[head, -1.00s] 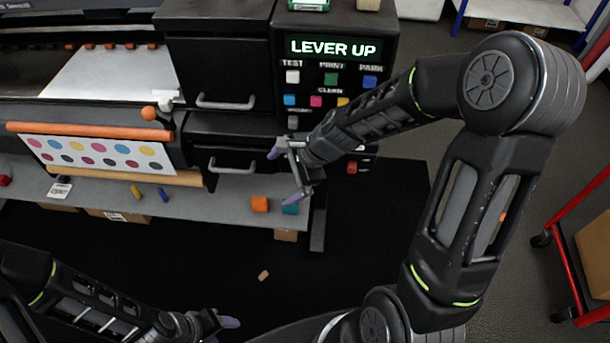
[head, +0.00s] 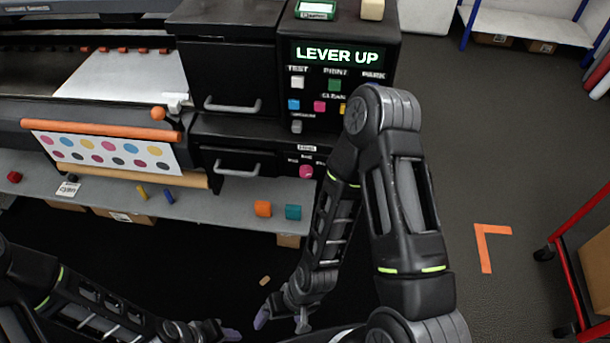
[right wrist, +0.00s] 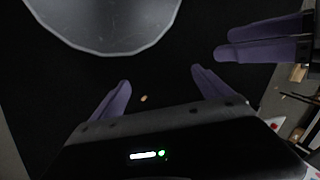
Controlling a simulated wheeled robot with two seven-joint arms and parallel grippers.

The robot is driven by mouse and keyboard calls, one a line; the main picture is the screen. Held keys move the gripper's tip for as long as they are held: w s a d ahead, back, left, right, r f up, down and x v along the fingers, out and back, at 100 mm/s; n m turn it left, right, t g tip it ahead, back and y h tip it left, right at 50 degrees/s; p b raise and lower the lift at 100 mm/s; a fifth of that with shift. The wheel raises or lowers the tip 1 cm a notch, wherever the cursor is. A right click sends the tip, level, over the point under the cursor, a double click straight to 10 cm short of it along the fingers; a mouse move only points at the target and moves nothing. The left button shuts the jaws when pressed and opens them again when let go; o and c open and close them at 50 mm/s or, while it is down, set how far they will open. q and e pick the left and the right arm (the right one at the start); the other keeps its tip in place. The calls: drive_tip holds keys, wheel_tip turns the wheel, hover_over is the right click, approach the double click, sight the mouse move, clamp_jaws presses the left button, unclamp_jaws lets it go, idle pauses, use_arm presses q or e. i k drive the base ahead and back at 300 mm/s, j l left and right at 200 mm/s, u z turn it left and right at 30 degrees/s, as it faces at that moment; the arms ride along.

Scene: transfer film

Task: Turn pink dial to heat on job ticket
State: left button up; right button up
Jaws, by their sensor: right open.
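The pink dial (head: 306,172) sits low on the black control panel in the head view, with small labels around it too small to read. My right gripper (head: 282,321) is well below the panel, near the bottom of the head view, apart from the dial. Its purple fingers are spread and empty in the right wrist view (right wrist: 160,92). My left gripper (head: 230,334) is at the bottom, left of the right one. Its fingers also show at the upper right of the right wrist view (right wrist: 262,40), close together.
The panel's display (head: 336,55) reads LEVER UP. Coloured buttons sit below it, partly hidden by my right arm. An orange block (head: 263,209) and a teal block (head: 293,212) lie on the grey shelf (head: 215,206). A red cart (head: 569,265) stands right.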

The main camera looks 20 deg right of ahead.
sight(306, 172)
drive_tip(key=l, duration=0.55)
drive_tip(key=k+l+u, duration=0.1)
drive_tip(key=l, duration=0.45)
drive_tip(key=k+l, duration=0.1)
drive_tip(key=l, duration=0.4)
drive_tip(key=k+l+u, duration=0.1)
drive_tip(key=l, duration=0.45)
drive_tip(key=k+l, duration=0.1)
drive_tip(key=l, duration=0.45)
